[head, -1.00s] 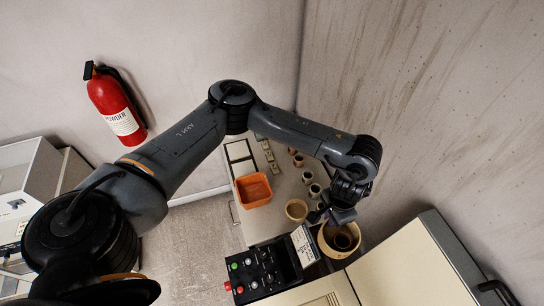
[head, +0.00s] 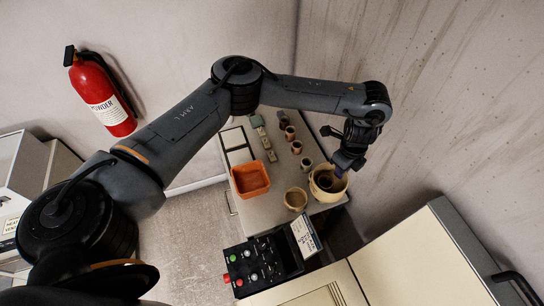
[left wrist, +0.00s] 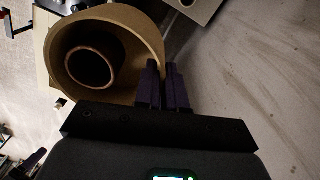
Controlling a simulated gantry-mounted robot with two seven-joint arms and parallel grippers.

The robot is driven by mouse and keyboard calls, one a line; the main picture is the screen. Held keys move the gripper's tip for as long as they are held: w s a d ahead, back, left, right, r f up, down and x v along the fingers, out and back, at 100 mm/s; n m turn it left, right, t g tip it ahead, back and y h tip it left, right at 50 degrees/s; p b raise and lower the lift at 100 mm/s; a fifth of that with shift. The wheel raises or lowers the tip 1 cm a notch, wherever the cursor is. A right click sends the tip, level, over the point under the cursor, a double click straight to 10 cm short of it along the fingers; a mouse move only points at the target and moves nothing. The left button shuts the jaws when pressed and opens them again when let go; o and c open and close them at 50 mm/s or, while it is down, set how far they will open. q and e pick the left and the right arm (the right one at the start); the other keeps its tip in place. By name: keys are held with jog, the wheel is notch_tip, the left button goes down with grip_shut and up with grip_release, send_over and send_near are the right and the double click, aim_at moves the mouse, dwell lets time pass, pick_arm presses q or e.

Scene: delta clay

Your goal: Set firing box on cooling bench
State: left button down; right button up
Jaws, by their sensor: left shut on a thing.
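The firing box is a round tan clay tub (head: 320,194) with a brown cup inside it. It also shows large in the left wrist view (left wrist: 152,35). My left gripper (head: 343,166) is shut on the box's wall at its right rim, and the fingers show there in the left wrist view (left wrist: 163,88). The cooling bench (head: 265,214) is the grey top below the arm. The box is over its near right corner; I cannot tell whether it touches the bench. My right gripper is not in view.
An orange bin (head: 251,192) and a tan bowl (head: 296,199) stand on the bench, with several small cups (head: 296,147) along its right side. A black button panel (head: 262,263) and a cream cabinet (head: 425,262) are in front. A wall is at right.

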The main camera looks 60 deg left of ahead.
pick_arm(q)
jog(key=s+a+f+m+b, duration=0.1)
jog(key=s+a+f+b, duration=0.15)
jog(key=f, duration=0.65)
jog(key=s+a+f+m+b, duration=0.2)
jog(key=a+f+b, duration=0.2)
jog(key=f, duration=0.4)
jog(key=s+a+f+n+b, duration=0.2)
jog(key=s+a+f+b, duration=0.2)
jog(key=s+a+f, duration=0.65)
jog(key=shift+s+d+f+b, duration=0.15)
jog(key=shift+f+b, duration=0.7)
jog(key=shift+f, duration=1.1)
jog(key=shift+s+d+f+b, duration=0.1)
jog(key=shift+f+b, duration=0.8)
jog(key=shift+f, duration=1.1)
jog(key=shift+s+d+f+b, duration=0.15)
jog(key=shift+f+b, duration=0.7)
jog(key=shift+f, duration=1.1)
jog(key=c, duration=1.2)
grip_release()
